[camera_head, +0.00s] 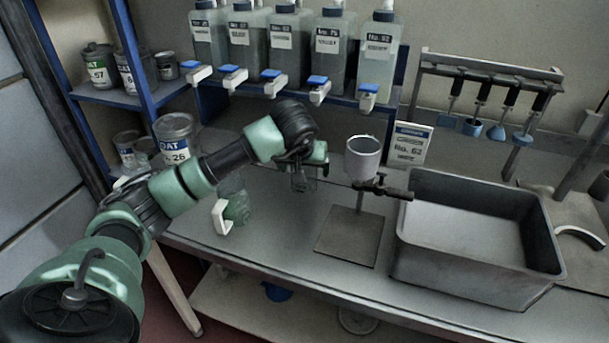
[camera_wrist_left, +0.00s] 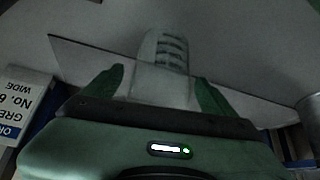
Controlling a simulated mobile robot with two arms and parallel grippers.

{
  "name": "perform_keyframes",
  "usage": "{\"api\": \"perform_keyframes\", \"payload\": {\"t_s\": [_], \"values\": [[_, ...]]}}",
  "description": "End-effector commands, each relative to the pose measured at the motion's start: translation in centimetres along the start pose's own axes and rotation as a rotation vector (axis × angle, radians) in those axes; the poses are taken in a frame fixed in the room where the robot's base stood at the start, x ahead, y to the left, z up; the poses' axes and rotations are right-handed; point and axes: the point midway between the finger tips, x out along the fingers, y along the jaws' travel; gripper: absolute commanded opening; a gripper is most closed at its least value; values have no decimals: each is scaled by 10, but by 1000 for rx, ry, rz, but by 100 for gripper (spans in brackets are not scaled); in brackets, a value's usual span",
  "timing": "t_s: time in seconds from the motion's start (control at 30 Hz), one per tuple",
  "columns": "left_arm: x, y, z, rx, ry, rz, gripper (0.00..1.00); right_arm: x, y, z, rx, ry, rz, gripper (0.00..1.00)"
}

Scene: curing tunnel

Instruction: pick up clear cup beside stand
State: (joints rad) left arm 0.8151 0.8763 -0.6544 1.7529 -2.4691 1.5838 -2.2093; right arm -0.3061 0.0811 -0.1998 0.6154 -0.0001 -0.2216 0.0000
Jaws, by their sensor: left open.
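The clear cup (camera_wrist_left: 165,52) shows in the left wrist view as a see-through vessel with dark marks on its side. My left gripper (camera_wrist_left: 160,76) has one green finger on each side of it, with the jaws open. I cannot tell whether either finger touches the cup. In the head view my left gripper (camera_head: 304,183) is low over the bench, left of the stand (camera_head: 347,238), which holds a pale cup-shaped funnel (camera_head: 363,158) above a flat base plate. The clear cup is hard to make out there behind the gripper. My right gripper is out of view.
A grey basin (camera_head: 478,285) stands right of the stand. A label card (camera_head: 409,145) is behind the funnel. A greenish jug with a white handle (camera_head: 222,216) is left of my gripper. Tapped bottles (camera_head: 335,45) line the shelf; a can (camera_head: 174,138) stands at left.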

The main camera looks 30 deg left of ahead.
Motion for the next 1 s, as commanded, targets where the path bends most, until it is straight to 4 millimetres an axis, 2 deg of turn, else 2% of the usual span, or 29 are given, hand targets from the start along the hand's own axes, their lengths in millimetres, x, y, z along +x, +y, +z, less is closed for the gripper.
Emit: {"api": "perform_keyframes", "payload": {"t_s": [0.1,0.23,0.27,0.4,0.5,0.8,1.0], "values": [[3,0,0,0,1,1,87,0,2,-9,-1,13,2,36],[3,0,0,0,1,1,87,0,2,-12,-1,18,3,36],[3,0,0,0,1,1,84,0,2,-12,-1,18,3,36],[3,0,0,0,1,1,45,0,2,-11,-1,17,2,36],[3,0,0,0,1,0,22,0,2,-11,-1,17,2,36],[0,0,-2,-1,2,1,22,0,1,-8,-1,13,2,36],[-16,0,-14,-2,7,1,22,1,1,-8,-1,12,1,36]]}}
